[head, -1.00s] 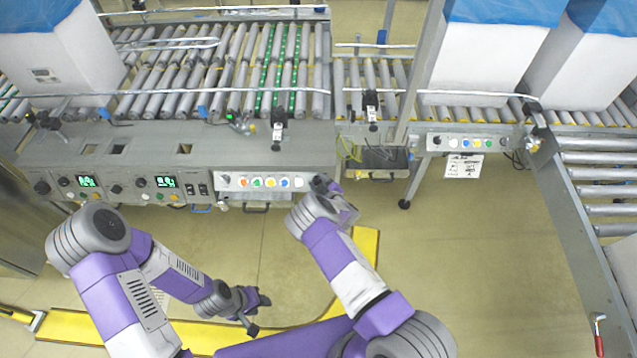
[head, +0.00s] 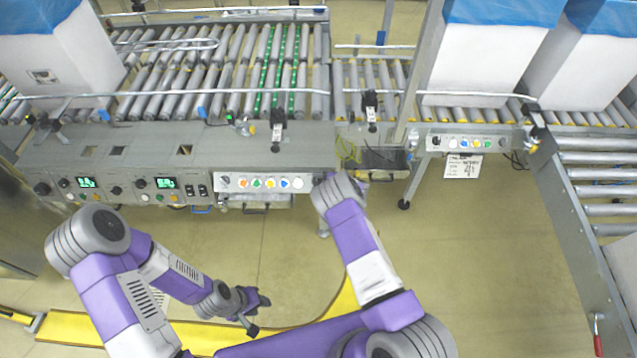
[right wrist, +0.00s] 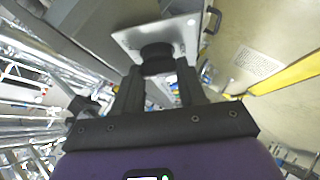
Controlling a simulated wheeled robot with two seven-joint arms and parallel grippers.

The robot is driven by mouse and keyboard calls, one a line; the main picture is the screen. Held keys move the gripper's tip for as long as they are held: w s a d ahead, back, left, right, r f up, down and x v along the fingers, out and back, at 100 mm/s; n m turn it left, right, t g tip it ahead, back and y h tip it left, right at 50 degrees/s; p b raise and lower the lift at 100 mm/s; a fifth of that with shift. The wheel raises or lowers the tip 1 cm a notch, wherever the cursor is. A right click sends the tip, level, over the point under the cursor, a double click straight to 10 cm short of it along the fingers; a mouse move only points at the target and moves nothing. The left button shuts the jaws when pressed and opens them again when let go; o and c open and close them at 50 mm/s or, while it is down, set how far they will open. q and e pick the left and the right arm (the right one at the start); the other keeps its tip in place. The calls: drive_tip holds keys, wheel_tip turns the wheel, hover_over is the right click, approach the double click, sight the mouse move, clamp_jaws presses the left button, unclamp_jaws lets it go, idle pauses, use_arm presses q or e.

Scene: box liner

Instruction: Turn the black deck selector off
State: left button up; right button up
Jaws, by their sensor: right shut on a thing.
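The black deck selector (right wrist: 157,57) is a round black knob on a pale metal plate (right wrist: 125,37) in the right wrist view. My right gripper (right wrist: 160,75) is shut on it, with a finger on each side. How far the knob is turned is hard to tell, as the fingers cover part of it. In the head view the right gripper and this knob are hidden behind my right wrist, at the right end of the grey console (head: 270,148). My left gripper (head: 257,311) hangs over the floor, fingers apart, empty and away from the console.
A button panel (head: 262,183) with several coloured buttons is on the console front, left of my right wrist. Control panels with green displays (head: 166,183) are further left. Roller conveyors (head: 215,70) carry white boxes with blue liners (head: 490,55).

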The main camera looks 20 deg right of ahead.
drive_tip(key=shift+d+n, duration=0.1)
drive_tip(key=shift+n, duration=0.3)
drive_tip(key=o, duration=1)
drive_tip(key=shift+o, duration=0.3)
drive_tip(key=shift+r, duration=0.1)
drive_tip(key=shift+w, duration=0.1)
drive_tip(key=shift+r, duration=0.1)
